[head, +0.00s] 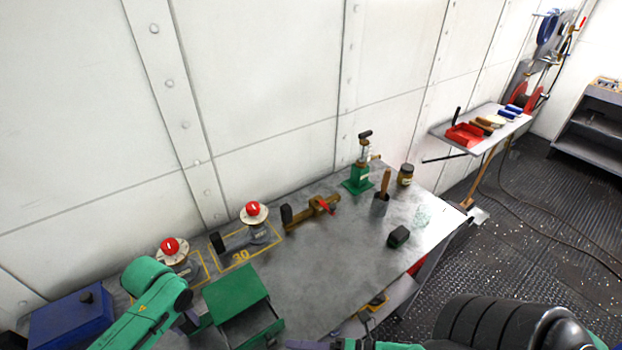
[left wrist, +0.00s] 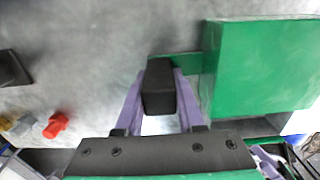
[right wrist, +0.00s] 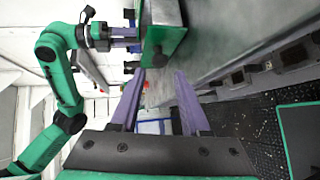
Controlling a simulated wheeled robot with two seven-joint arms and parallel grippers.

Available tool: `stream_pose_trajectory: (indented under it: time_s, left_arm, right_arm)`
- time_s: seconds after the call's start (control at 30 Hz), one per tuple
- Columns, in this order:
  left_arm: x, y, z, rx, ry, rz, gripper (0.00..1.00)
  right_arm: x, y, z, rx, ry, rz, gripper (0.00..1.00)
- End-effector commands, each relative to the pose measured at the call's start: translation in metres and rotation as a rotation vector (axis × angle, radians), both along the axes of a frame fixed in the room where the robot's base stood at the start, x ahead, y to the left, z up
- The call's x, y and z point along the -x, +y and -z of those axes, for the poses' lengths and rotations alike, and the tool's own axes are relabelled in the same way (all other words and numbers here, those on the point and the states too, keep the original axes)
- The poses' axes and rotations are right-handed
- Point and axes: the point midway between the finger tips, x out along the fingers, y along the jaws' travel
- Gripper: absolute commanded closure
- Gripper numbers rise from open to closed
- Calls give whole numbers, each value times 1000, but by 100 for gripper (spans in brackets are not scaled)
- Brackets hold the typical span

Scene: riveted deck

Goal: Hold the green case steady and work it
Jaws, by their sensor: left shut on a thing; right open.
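The green case (head: 236,290) stands at the near left of the grey workbench, with a green-rimmed, darker open-looking part (head: 254,328) on its near side. My left gripper (left wrist: 159,75) is shut on a black block-shaped handle (left wrist: 158,88), which joins the case by a green strip in the left wrist view. The case also shows in that view (left wrist: 262,65). My right gripper (right wrist: 158,80) is open and empty. In the right wrist view the case (right wrist: 172,42) is just beyond its fingertips, with a dark knob (right wrist: 159,61) facing them. Contact there is not visible.
Red-topped fixtures (head: 255,211) and a brass valve (head: 312,210) line the back of the bench (head: 335,262). A green stand (head: 358,180), a jar (head: 405,174) and a black block (head: 398,236) are farther right. The bench middle is clear. A blue box (head: 70,320) is left.

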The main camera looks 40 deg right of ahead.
Motion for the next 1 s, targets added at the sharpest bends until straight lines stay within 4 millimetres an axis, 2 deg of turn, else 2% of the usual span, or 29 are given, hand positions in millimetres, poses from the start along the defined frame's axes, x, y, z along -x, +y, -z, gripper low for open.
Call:
stream_pose_trajectory:
  time_s: [0.1,0.23,0.33,0.67,0.7,0.77,1.0]
  left_arm:
    - [0,0,0,1,1,1,100]
    - [0,0,0,1,1,1,100]
    - [0,0,0,1,0,1,100]
    - [0,0,0,0,0,0,100]
    - [0,0,0,0,0,0,47]
    - [0,0,0,0,0,0,28]
    - [0,0,0,0,0,0,28]
  right_arm:
    - [24,-22,-6,2,6,1,54]
    - [40,-39,-12,1,4,0,54]
    - [45,-44,-14,1,3,0,54]
    - [45,-45,-15,1,1,0,54]
    - [45,-44,-15,1,1,0,54]
    - [45,-44,-15,1,1,0,54]
    - [45,-44,-15,1,1,0,54]
